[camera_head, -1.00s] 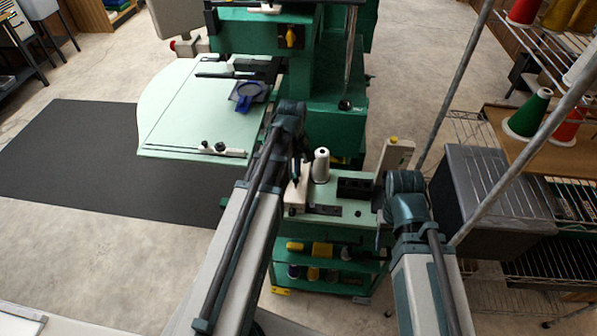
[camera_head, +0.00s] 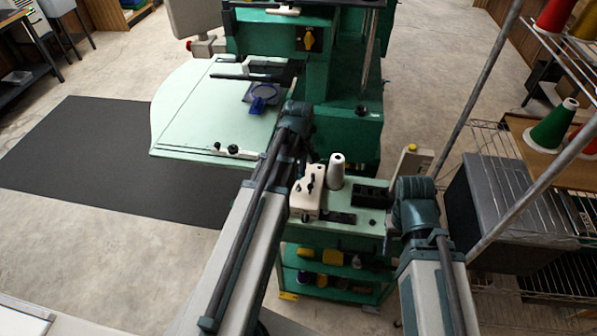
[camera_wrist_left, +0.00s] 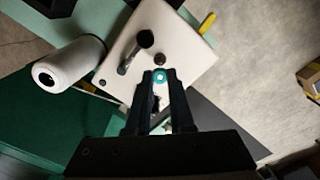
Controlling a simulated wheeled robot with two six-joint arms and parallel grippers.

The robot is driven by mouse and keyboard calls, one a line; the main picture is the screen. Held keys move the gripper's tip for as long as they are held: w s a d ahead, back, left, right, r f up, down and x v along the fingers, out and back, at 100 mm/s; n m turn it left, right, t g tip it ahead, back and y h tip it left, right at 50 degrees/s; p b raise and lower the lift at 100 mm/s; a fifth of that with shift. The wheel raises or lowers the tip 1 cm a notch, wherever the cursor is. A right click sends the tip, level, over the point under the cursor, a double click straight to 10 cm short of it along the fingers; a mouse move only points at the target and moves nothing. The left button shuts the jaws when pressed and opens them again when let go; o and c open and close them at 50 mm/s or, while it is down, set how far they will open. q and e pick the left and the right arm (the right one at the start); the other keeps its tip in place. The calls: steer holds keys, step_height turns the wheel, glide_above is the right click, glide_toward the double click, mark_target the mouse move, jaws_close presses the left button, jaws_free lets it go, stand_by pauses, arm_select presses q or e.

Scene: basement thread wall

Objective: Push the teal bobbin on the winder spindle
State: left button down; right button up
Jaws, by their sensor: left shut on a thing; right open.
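The teal bobbin (camera_wrist_left: 160,76) is small and ring-like, held between the fingertips of my left gripper (camera_wrist_left: 161,82) in the left wrist view. The fingers are shut on it. Behind it lies the cream top of the winder (camera_wrist_left: 183,50), with a dark peg and a dark round knob. I cannot tell which is the spindle, or whether the bobbin touches it. In the head view the winder (camera_head: 308,200) stands at the cart's left end, and my left wrist hides the bobbin. My right gripper (camera_head: 392,238) is mostly hidden under its wrist at the cart's right end.
A white thread cone (camera_head: 336,172) stands close beside the winder. A black holder (camera_head: 371,195) sits on the green cart top. The green machine (camera_head: 345,125) rises behind. A grey metal pole (camera_head: 475,95) and a dark cabinet (camera_head: 500,200) stand to the right.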

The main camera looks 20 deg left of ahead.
mark_target(298, 186)
arm_select(q)
steer(key=shift+f+b, duration=1.65)
steer(key=shift+f, duration=0.3)
steer(key=shift+f, duration=0.15)
steer(key=shift+f, duration=0.1)
steer(key=c, duration=0.7)
jaws_free()
steer(key=shift+r, duration=0.2)
step_height(298, 186, up, 14)
steer(key=p, duration=1.3)
steer(key=shift+f, duration=0.2)
